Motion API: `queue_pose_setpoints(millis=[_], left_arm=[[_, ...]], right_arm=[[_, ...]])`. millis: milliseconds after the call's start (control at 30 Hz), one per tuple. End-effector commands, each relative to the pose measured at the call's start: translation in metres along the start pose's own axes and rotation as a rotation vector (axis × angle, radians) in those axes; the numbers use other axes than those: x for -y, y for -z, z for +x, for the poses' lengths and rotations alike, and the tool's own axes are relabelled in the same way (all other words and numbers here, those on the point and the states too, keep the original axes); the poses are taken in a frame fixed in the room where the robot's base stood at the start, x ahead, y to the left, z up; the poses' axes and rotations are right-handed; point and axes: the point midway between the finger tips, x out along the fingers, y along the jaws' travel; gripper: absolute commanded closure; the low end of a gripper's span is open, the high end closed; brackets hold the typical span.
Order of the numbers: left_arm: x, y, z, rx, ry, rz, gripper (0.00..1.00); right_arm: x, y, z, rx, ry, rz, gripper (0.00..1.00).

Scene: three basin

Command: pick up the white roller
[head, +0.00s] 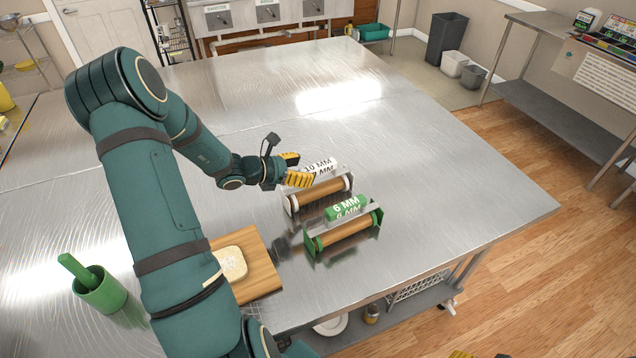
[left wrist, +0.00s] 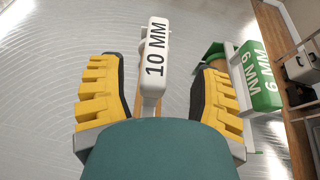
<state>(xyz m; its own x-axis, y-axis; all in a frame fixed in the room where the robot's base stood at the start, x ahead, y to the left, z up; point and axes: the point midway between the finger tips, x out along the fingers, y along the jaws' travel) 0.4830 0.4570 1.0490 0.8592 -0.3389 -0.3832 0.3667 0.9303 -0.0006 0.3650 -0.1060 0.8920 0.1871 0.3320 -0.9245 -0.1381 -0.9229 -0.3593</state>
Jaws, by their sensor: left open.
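The white roller (head: 318,191) lies on the metal table, a wooden cylinder with white ends and a white block marked 10 MM on its frame. In the left wrist view the white roller's block (left wrist: 155,55) shows between the two fingers. My left gripper (head: 298,168) is open at the white roller's left end, its yellow fingers on either side of the block. I cannot tell whether they touch it. My right gripper (head: 462,354) shows only as a yellow sliver at the bottom edge.
A green roller (head: 344,232) marked 6 MM sits close in front of the white one; it also shows right of the fingers in the left wrist view (left wrist: 258,78). A wooden board (head: 259,270) with dough and a green mortar (head: 100,292) stand nearer. The table's far part is clear.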

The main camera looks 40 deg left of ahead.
Motion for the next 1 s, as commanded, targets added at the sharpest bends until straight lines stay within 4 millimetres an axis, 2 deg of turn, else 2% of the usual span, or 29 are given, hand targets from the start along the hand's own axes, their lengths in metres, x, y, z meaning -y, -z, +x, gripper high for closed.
queue_pose_setpoints(millis=[167, 400, 500, 767, 800, 967, 1000], left_arm=[[-0.001, -0.002, 0.012, 0.002, 0.001, 0.000, 0.36], [-0.004, -0.006, 0.045, 0.002, 0.002, 0.000, 0.36], [-0.004, -0.005, 0.053, 0.000, 0.001, -0.001, 0.36], [-0.005, -0.005, 0.056, 0.001, 0.000, 0.000, 0.36], [-0.005, -0.005, 0.056, 0.001, 0.000, 0.000, 0.41], [-0.005, -0.005, 0.056, 0.000, 0.000, 0.000, 0.97], [-0.005, -0.005, 0.056, 0.000, 0.000, 0.000, 1.00]], right_arm=[[0.001, 0.000, -0.001, 0.000, 0.000, 0.000, 0.53], [0.002, 0.001, -0.005, 0.000, 0.001, 0.000, 0.53], [0.002, 0.001, -0.005, 0.000, 0.001, 0.000, 0.53], [0.002, 0.001, -0.005, 0.000, 0.001, 0.000, 0.53], [0.002, 0.001, -0.005, 0.000, 0.001, 0.000, 0.53], [0.002, 0.001, -0.005, 0.000, 0.001, 0.000, 0.53], [0.002, 0.001, -0.005, 0.000, 0.001, 0.000, 0.53]])
